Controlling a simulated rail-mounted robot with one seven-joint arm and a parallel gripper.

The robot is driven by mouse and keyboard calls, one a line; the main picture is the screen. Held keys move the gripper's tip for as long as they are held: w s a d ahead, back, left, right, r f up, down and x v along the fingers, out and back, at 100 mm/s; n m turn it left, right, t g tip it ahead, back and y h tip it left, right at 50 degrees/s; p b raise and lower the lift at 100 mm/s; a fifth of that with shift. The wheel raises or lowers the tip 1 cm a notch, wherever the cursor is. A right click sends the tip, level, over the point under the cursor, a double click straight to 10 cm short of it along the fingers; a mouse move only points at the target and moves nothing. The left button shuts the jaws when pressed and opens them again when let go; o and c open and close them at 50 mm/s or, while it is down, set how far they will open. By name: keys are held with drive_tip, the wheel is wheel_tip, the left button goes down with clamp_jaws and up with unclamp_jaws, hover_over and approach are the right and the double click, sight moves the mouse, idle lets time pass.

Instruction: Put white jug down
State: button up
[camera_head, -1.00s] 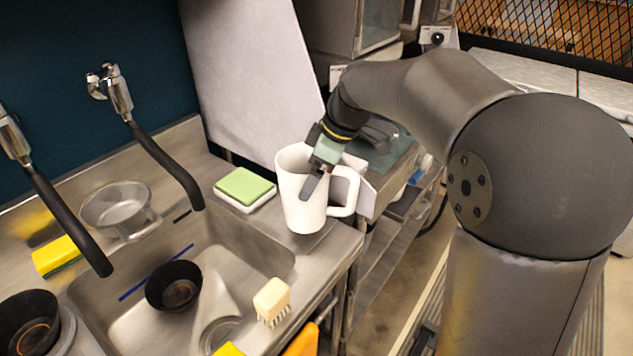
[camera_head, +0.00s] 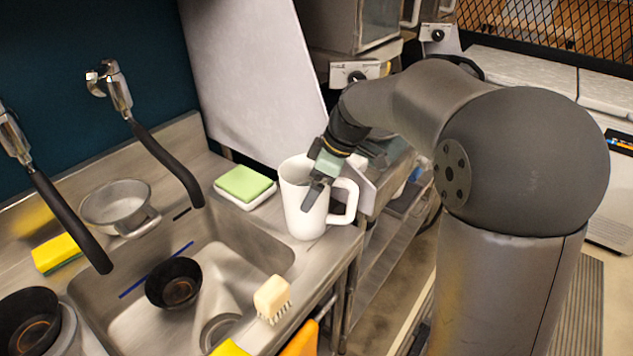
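The white jug (camera_head: 299,211) is upright at the right end of the steel sink counter (camera_head: 268,217), close to its front right corner. Its handle points right. My gripper (camera_head: 314,190) reaches down from the upper right, with a dark finger against the jug's outer wall below the rim. The other finger is hidden, seemingly inside the jug, so the gripper appears shut on the jug wall. The jug's base looks to be at or just above the counter; I cannot tell if it touches.
A green sponge (camera_head: 245,182) on a white dish lies just left of the jug. The sink basin (camera_head: 232,253) holds a black bowl (camera_head: 174,284). A brush (camera_head: 272,297) lies on the front edge. A white panel (camera_head: 255,80) stands behind. The counter drops off right of the jug.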

drive_tip(key=v, duration=1.2)
drive_tip(key=shift+r, duration=0.15)
drive_tip(key=s+d+f+m+h, duration=0.2)
drive_tip(key=s+f+m, duration=0.5)
drive_tip(key=s, duration=0.5)
drive_tip(key=s+d+f+m+h, duration=0.2)
drive_tip(key=s+d+f+m, duration=0.3)
drive_tip(key=s+f, duration=0.6)
drive_tip(key=s+m, duration=0.2)
drive_tip(key=shift+s+d+g, duration=0.15)
drive_tip(key=shift+s+g, duration=0.2)
drive_tip(key=shift+g, duration=0.05)
